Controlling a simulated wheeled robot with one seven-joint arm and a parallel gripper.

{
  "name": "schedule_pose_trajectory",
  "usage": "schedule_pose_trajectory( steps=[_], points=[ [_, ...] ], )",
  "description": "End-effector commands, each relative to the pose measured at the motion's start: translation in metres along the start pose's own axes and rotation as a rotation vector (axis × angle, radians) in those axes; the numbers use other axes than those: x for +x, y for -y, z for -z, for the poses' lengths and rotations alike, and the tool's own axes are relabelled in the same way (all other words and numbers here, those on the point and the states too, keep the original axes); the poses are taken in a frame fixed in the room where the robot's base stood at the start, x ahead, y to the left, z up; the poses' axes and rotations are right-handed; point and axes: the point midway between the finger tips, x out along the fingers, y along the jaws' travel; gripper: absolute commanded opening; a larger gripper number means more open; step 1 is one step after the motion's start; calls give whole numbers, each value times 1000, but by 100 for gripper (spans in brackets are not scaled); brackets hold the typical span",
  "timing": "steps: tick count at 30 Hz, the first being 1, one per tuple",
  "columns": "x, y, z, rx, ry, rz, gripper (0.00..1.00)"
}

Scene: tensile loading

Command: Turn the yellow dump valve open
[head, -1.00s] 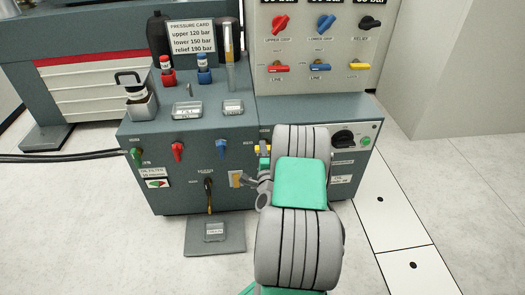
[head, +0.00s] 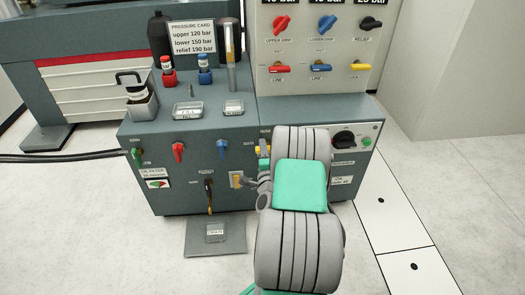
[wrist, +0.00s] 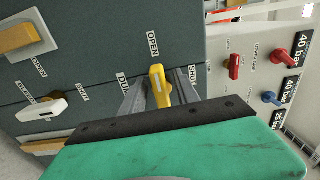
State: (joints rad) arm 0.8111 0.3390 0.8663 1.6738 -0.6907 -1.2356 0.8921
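The yellow dump valve handle (wrist: 160,86) is on the grey cabinet front in the wrist view. OPEN is printed above it, SHUT to its right and a partly covered DUMP label to its left. My gripper (wrist: 158,94) has its two grey fingers apart, one on each side of the handle. I cannot tell whether either finger touches it.
Red (head: 178,152) and blue (head: 222,150) valves sit left of the dump valve. A yellowish switch plate (head: 236,180) and a black lever (head: 209,195) are below. A black knob (head: 344,139) is to the right.

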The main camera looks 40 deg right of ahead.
Motion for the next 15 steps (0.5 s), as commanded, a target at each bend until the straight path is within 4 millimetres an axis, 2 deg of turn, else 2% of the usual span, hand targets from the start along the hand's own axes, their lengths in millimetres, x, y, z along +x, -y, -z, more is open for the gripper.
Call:
schedule_pose_trajectory(
  steps=[8,11,15],
  points=[
    [-2,0,1,1,-1,0,38],
    [-9,-1,1,1,-2,0,38],
    [-29,-3,1,1,-3,1,38]
  ],
)
